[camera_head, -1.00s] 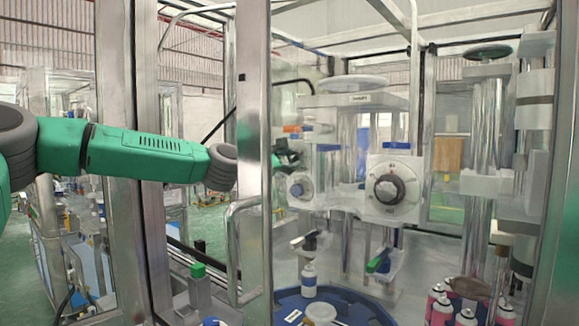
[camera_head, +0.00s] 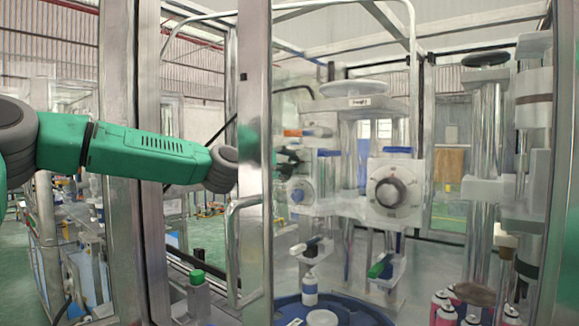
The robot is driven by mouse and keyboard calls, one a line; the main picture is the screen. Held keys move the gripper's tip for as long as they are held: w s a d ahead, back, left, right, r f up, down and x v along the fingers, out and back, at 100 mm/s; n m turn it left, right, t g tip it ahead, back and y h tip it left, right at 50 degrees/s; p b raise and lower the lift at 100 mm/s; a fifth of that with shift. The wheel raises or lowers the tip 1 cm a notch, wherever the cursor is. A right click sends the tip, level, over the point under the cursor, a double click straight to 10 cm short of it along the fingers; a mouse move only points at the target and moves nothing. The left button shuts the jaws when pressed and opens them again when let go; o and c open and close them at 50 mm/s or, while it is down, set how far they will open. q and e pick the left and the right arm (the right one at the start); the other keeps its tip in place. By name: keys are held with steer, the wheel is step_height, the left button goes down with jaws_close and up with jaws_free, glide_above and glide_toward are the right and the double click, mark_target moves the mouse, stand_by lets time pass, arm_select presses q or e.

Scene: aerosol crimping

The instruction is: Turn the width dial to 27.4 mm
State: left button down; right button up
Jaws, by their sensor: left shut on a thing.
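The large dial (camera_head: 394,190) with a dark round knob on a white face is on the machine's front, right of centre. A smaller dial with a blue centre (camera_head: 299,192) is on the white block to its left. My left arm comes in from the left, passing behind the metal post. My left gripper (camera_head: 286,162) shows as a small dark shape just right of the post, by the smaller dial. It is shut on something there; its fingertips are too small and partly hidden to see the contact. The dial readings are not legible. My right gripper is not in view.
The metal post (camera_head: 257,130) and its handle (camera_head: 233,235) stand close in front. Below the machine is a blue round table (camera_head: 350,305) with a white bottle (camera_head: 310,288). Pink cans (camera_head: 446,312) stand at the lower right. A green-capped part (camera_head: 197,278) is at lower left.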

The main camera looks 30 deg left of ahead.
arm_select(q)
steer(key=shift+f, duration=0.3)
steer(key=c, duration=1.5)
jaws_free()
steer(key=o, duration=0.3)
steer(key=shift+r, duration=0.1)
steer(key=s, duration=0.7)
steer(key=shift+a, duration=0.4)
steer(key=shift+s, duration=0.1)
